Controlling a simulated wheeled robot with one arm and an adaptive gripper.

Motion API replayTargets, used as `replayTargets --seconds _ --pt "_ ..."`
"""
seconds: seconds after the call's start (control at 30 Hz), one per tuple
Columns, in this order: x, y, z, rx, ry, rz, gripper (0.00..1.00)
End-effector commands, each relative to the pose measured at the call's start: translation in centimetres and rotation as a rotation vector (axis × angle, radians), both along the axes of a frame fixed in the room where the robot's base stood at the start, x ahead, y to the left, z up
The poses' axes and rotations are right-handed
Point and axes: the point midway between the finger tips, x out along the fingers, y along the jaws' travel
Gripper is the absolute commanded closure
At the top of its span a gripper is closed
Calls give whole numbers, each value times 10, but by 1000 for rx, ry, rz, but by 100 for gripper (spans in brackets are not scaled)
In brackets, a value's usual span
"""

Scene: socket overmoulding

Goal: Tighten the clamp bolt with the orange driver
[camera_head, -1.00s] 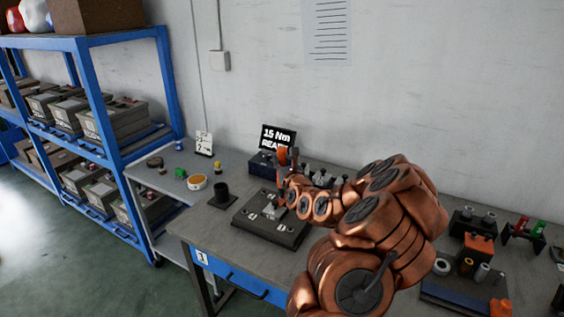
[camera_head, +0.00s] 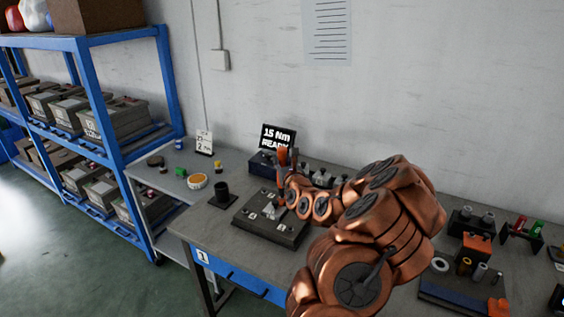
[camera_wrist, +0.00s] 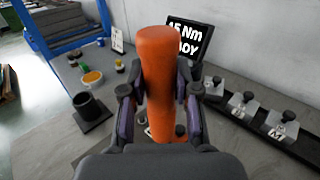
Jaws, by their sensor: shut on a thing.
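The orange driver (camera_wrist: 158,80) stands upright between the two fingers of my gripper (camera_wrist: 158,100) in the wrist view. My gripper is shut on its orange handle. In the head view the driver (camera_head: 283,157) and my gripper (camera_head: 288,178) are above the right rear part of a dark fixture plate (camera_head: 255,229) on the bench. A pale clamp piece (camera_head: 269,211) sits on the plate. The driver's tip and the clamp bolt are hidden by my gripper and arm, so I cannot tell whether they touch.
A display (camera_head: 278,137) reading "15 Nm READY" stands behind the fixture. A black cup holder (camera_head: 222,194) is left of it. Several clamp-like parts (camera_wrist: 245,103) stand in a rack to the right. A blue shelf (camera_head: 92,95) is at the far left.

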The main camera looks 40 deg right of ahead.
Motion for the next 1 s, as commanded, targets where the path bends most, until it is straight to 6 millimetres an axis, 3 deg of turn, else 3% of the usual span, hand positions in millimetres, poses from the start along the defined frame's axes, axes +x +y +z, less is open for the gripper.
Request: replayTargets --seconds 1.0 --pt "0 0 -8 0 -1 0 100"
